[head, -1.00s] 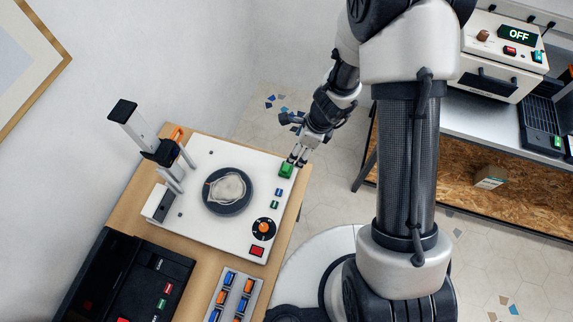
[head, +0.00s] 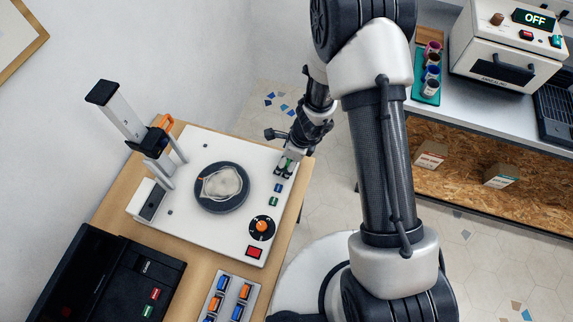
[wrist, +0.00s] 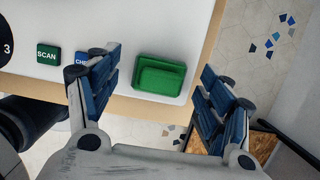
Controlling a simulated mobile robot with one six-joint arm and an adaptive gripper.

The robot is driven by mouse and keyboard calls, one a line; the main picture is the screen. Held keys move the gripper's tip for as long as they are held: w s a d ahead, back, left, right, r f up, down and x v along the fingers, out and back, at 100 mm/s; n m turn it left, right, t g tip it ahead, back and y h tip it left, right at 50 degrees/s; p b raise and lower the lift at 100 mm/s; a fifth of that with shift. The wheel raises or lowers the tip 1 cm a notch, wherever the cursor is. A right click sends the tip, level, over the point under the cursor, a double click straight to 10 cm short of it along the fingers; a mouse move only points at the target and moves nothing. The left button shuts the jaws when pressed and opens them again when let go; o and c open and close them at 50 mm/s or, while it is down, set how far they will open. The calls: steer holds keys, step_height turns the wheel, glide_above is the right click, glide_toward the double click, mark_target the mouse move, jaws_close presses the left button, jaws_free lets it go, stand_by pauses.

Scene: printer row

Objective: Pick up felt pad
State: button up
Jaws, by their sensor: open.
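A green rectangular block with a raised inner part, which I take to be the felt pad (wrist: 160,76), lies on the corner of the white machine top. In the wrist view it shows between the two fingers of my gripper (wrist: 150,88), with space on both sides. In the head view my gripper (head: 284,168) is over that corner and hides most of the block. The jaws are open and hold nothing. I cannot tell how far the fingertips are above the surface.
The white machine (head: 190,230) carries a dark round plate (head: 210,207) with a pale irregular piece (head: 222,183), buttons, a dial (head: 261,227) and an upright post (head: 125,112). A black device (head: 100,280) and a switch panel (head: 229,298) stand in front. The machine's edge is close to the block.

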steer(key=c, duration=1.1)
